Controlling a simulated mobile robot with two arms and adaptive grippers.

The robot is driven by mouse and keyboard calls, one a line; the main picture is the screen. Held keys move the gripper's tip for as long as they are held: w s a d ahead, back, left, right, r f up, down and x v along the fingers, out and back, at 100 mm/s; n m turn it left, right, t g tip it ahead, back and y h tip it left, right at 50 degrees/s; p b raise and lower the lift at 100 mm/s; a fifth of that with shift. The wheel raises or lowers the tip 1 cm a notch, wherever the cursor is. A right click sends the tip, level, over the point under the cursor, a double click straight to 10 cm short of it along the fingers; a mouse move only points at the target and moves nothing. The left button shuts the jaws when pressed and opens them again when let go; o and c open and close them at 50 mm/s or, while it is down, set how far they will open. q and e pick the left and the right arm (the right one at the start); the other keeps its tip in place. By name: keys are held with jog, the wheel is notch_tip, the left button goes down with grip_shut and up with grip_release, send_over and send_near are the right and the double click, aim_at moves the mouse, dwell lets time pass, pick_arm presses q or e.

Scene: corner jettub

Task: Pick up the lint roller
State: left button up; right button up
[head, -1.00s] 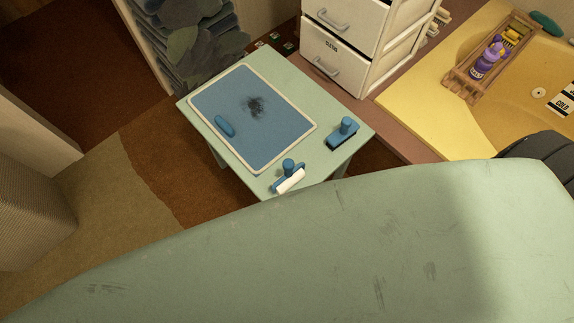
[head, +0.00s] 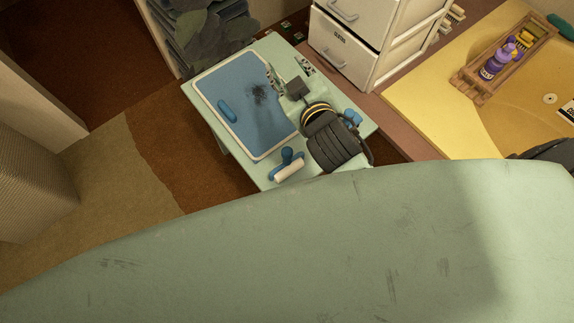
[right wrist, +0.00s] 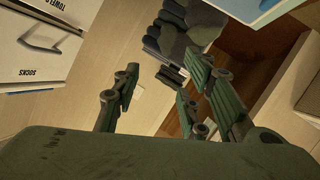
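The lint roller (head: 289,172), a white cylinder with a blue handle, lies near the front corner of the small green table (head: 205,115). It is not seen in the right wrist view. My right gripper (head: 289,70) is over the table's back right part, beyond the roller and apart from it. Its fingers are spread and empty; they also show apart in the right wrist view (right wrist: 160,88). My left gripper is out of view.
A blue mat (head: 225,85) with a dark smudge and a blue oblong piece (head: 228,111) lies on the table. Another blue-handled item (head: 352,118) is partly hidden by my right arm. White drawers (head: 350,45) and a yellow tub (head: 430,110) stand behind and right.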

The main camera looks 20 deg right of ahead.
jog(key=w+a+r+n+t+y, duration=0.2)
jog(key=a+r+n+y, duration=0.3)
jog(key=a+r, duration=0.2)
jog(key=w+a+r+n+t+y, duration=0.2)
jog(key=a+r+n+t+y, duration=0.15)
jog(key=a+r, duration=0.35)
jog(key=s+a+n+g+y, duration=0.5)
jog(key=a+n+g+y, duration=0.15)
jog(key=a+n, duration=0.2)
jog(key=s+a+n+g+y, duration=0.45)
jog(key=a+n+g, duration=0.3)
jog(key=n, duration=0.25)
jog(key=s+a+f+n+g+h, duration=0.35)
jog(key=s+f+n+g, duration=0.3)
jog(key=f, duration=0.25)
jog(key=n+g+h, duration=0.3)
jog(key=n+h, duration=0.1)
jog(key=h, duration=1.4)
send_near(283, 149)
jog(key=a+x, duration=0.1)
jog(key=x, duration=0.9)
jog(key=d+x, duration=0.1)
jog(key=x, duration=0.1)
jog(key=shift+s+f, duration=0.2)
jog(key=shift+f, duration=0.2)
